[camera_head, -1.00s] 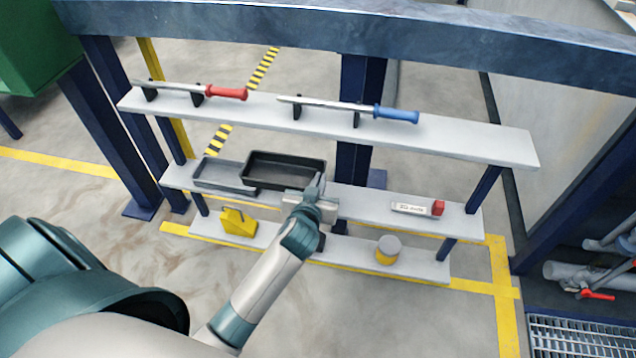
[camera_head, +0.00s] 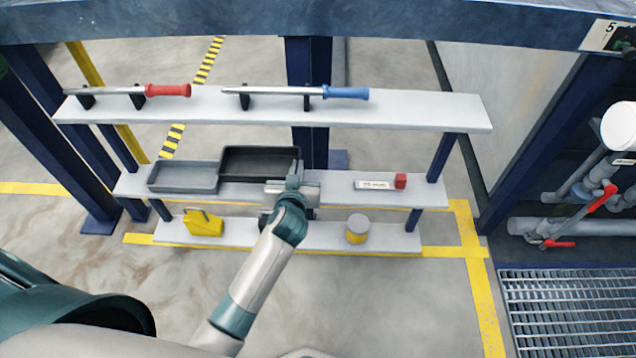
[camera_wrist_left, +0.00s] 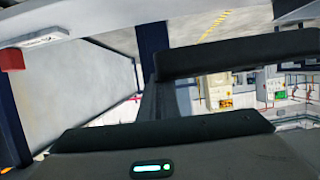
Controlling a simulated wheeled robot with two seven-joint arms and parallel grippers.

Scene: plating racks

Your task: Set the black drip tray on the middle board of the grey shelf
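The black drip tray (camera_head: 258,160) is at the middle board (camera_head: 340,197) of the grey shelf, just right of a grey tray. I cannot tell whether it rests on the board or hangs slightly above it. My left gripper (camera_head: 293,176) is at the tray's right front end, one finger rising against its right wall. It appears shut on that wall, though the contact is partly hidden. The left wrist view shows dark bars close up, but the grip is unclear there. My right gripper is not in view.
The grey tray (camera_head: 183,178) sits left on the middle board; a labelled box with a red end (camera_head: 376,184) sits right. The top board holds red-handled (camera_head: 167,90) and blue-handled (camera_head: 345,93) tools. Below stand a yellow object (camera_head: 203,224) and a yellow-grey can (camera_head: 357,231).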

